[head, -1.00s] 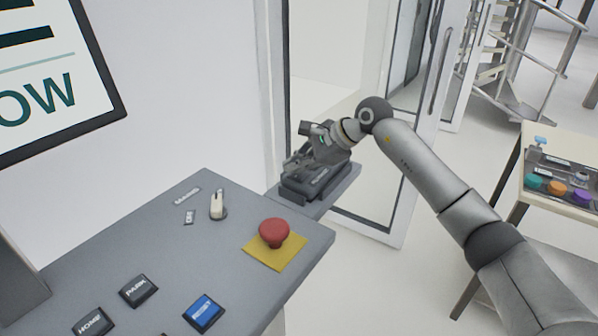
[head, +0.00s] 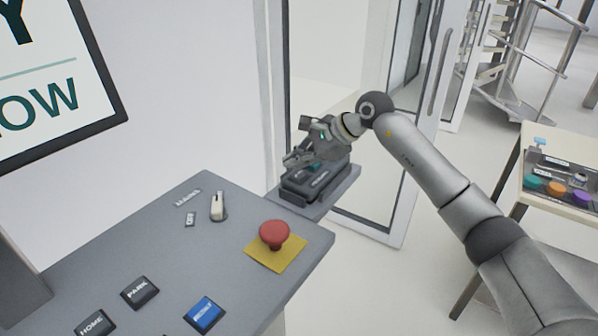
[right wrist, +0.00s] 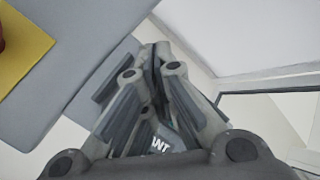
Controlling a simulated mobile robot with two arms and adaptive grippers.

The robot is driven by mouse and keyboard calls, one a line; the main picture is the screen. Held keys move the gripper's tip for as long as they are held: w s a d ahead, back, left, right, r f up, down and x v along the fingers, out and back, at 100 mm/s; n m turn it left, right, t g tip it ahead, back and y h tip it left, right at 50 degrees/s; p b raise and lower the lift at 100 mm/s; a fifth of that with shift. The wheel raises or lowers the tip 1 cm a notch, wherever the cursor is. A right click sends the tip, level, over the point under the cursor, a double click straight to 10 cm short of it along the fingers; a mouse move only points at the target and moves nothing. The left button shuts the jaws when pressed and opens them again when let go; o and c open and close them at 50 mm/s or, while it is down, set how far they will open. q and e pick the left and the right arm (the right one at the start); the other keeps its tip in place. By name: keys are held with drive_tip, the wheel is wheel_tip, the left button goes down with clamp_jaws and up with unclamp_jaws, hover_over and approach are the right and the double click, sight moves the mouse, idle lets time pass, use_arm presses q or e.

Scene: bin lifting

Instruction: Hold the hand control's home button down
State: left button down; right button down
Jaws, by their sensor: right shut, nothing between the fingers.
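The hand control (head: 309,189) is a dark boxy unit on a small grey shelf beside the console. My right gripper (head: 290,160) is over it, shut and empty, with its fingers pointing left. The gripper covers part of the hand control's top, and a small teal patch shows beneath it. I cannot make out its home button or tell whether a fingertip touches it. In the right wrist view the shut fingertips (right wrist: 153,60) meet, and part of a label reading "ANT" shows between the fingers. My left gripper is not in view.
The grey console (head: 130,240) has a red mushroom button (head: 275,235) on a yellow plate, a blue button (head: 204,313), and keys marked PARK (head: 140,292) and HOME (head: 95,323). A glass door (head: 370,185) stands behind my right arm. A side table (head: 560,150) is at right.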

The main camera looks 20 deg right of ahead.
sight(298, 176)
drive_tip(key=shift+r, duration=0.1)
drive_tip(key=shift+r+p, duration=1.3)
drive_tip(key=shift+r, duration=1.25)
drive_tip(key=shift+f, duration=0.1)
